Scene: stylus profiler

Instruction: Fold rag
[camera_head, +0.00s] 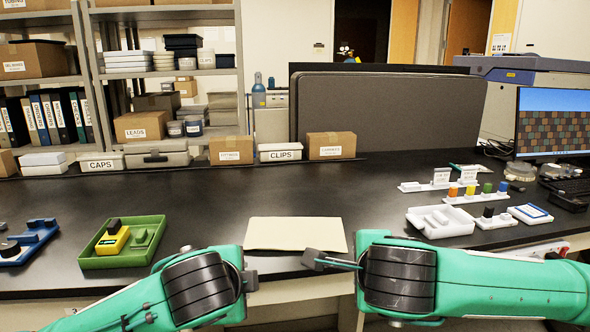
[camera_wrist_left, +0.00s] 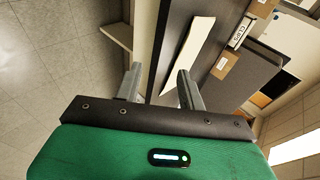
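The rag (camera_head: 296,234) is a flat cream rectangle on the black bench near its front edge, in the middle of the head view. It also shows as a pale strip in the left wrist view (camera_wrist_left: 188,52). My left gripper (camera_head: 248,277) is just in front of the rag's left side, apart from it. The left wrist view shows its two fingers (camera_wrist_left: 159,78) spread with nothing between them. My right gripper (camera_head: 313,260) points left near the rag's front right corner. Its fingers overlap in view, so its opening and any contact are unclear.
A green tray (camera_head: 85,262) with a yellow block stands on the left, beside blue parts (camera_head: 30,242). White trays (camera_head: 440,231) and small coloured pieces are on the right. Boxes (camera_head: 331,152) line the back. The bench around and behind the rag is clear.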

